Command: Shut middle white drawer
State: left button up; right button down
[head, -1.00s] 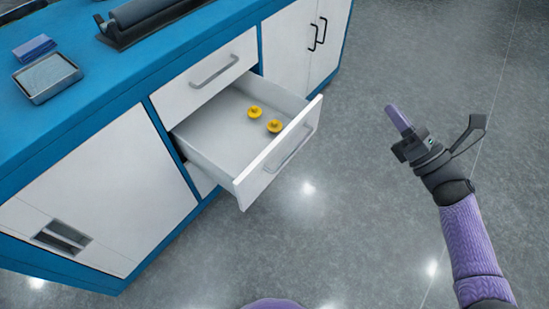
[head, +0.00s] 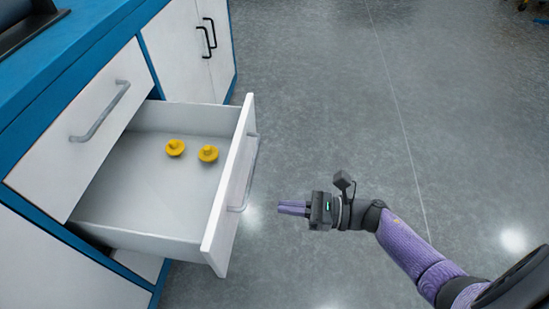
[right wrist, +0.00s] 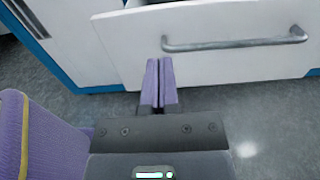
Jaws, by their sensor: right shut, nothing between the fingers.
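The middle white drawer (head: 225,210) is pulled well out of the blue and white cabinet in the head view. Its grey bar handle (head: 249,172) is on the front, facing right. Two yellow knob-like pieces (head: 175,148) (head: 208,154) lie inside it. My right gripper (head: 280,208) is shut and empty, a little to the right of the drawer front, pointing at it. I cannot see contact. My left gripper is not in view.
A closed upper drawer (head: 85,130) with a grey handle sits above the open one. White doors (head: 190,45) with black handles are beyond it. A blue countertop (head: 75,45) is at upper left. The grey floor (head: 330,100) right of the drawer is clear.

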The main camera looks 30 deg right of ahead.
aim_at(224, 200)
jog(key=b+x, duration=0.1)
jog(key=x, duration=0.9)
jog(key=shift+w+a, duration=0.25)
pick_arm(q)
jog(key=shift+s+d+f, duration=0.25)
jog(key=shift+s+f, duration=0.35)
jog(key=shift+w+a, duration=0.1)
